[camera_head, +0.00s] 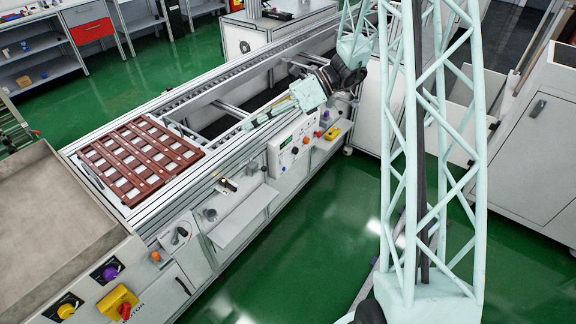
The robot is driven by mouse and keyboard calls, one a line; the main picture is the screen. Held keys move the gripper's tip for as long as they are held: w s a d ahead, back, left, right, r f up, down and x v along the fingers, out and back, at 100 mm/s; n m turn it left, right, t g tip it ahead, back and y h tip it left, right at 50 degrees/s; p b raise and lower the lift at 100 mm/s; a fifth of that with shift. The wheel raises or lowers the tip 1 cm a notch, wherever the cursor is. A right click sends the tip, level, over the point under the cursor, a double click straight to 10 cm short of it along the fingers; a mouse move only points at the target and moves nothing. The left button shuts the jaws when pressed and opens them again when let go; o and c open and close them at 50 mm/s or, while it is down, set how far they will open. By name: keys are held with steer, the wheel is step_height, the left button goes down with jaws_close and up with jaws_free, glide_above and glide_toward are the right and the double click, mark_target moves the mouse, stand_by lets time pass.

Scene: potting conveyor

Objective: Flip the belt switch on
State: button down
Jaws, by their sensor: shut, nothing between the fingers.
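My gripper (249,125) is shut and empty. Its tips point down-left, above the near rail of the conveyor, up and left of a white control box (285,153) with a small display and coloured buttons. Several controls could be the belt switch: a round pale plate with a dark lever (180,235) on the conveyor's front, a small dark fitting (227,184) on the near rail, and a red handle on a yellow plate (119,303) at the lower left. I cannot tell which one it is, or its position. The gripper appears apart from all of them.
A brown slotted tray (141,157) lies on the conveyor's left part (219,150). A grey shelf (246,217) juts out from the front. A large grey bin (40,215) stands at the left. Green floor (310,245) is clear in front.

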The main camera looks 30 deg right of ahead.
mark_target(282, 160)
steer(key=w+d+f+m+t+p, duration=0.1)
steer(key=w+d+f+m+t, duration=0.2)
steer(key=w+d+f+m, duration=0.45)
steer(key=w+d+f+m+t+p, duration=0.15)
steer(key=d+f+m+t, duration=0.25)
steer(key=d+f, duration=0.5)
steer(key=s+d+f+m+t+h, duration=0.1)
steer(key=d+f+m, duration=0.2)
steer(key=f, duration=0.5)
steer(key=s+d+f+m+t+h, duration=0.1)
steer(key=d+f+m, duration=0.3)
steer(key=f, duration=0.5)
steer(key=d+f+m+t+h, duration=0.3)
steer(key=d+f+m, duration=0.1)
steer(key=f, duration=0.4)
steer(key=shift+s+d+f+p, duration=0.4)
steer(key=shift+d, duration=0.1)
steer(key=shift+w+m, duration=0.1)
steer(key=shift+m, duration=0.15)
steer(key=b+x, duration=0.1)
steer(key=x, duration=1.3)
steer(key=shift+b, duration=0.45)
